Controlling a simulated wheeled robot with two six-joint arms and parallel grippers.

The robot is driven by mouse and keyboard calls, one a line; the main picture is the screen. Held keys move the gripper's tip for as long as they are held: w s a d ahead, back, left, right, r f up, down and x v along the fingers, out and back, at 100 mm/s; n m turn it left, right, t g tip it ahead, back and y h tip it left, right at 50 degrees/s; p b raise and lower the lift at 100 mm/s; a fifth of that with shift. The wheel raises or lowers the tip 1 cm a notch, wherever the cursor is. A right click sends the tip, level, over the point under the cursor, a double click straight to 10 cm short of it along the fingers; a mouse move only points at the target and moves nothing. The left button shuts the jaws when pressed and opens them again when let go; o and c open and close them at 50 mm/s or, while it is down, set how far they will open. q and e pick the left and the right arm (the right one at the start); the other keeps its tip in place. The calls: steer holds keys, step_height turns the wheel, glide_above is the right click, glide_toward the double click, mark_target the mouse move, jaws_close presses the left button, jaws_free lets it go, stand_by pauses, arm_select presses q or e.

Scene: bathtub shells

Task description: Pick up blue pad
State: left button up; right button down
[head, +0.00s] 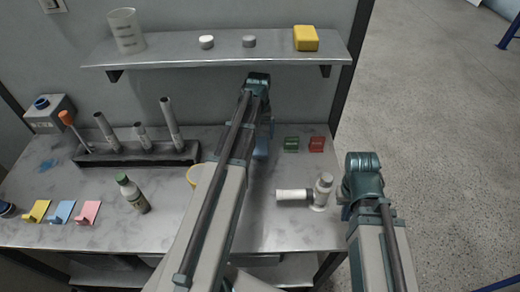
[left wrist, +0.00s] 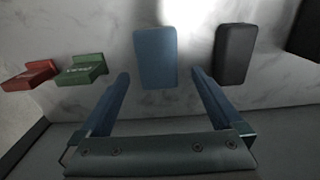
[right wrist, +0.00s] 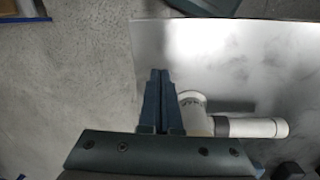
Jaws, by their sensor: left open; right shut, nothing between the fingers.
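The blue pad (left wrist: 155,57) lies flat on the grey worktop, in the middle of the left wrist view. In the head view the blue pad (head: 261,148) is mostly hidden by my left arm. My left gripper (left wrist: 160,74) is open and empty, with its two fingers apart on either side of the pad's near end. I cannot tell how high above the worktop they are.
A black pad (left wrist: 236,55) lies right of the blue pad in the left wrist view. Green (head: 291,144) and red (head: 316,144) blocks stand nearby. A white pipe fitting (head: 320,190) is at the right, a bottle (head: 132,193) at the left. A shelf (head: 180,48) hangs above.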

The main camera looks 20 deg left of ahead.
mark_target(260, 145)
arm_select(q)
steer(key=shift+w+d+f+b, duration=0.1)
steer(key=shift+f+b, duration=1.2)
steer(key=shift+f, duration=0.05)
steer(key=shift+d+f+b, duration=0.1)
steer(key=shift+f+b, duration=1.2)
arm_select(e)
steer(key=shift+f, duration=2.65)
steer(key=shift+r, duration=0.1)
arm_select(q)
steer(key=shift+r, duration=0.1)
steer(key=c, duration=1.2)
steer(key=shift+r, duration=0.1)
arm_select(e)
steer(key=shift+r, duration=0.15)
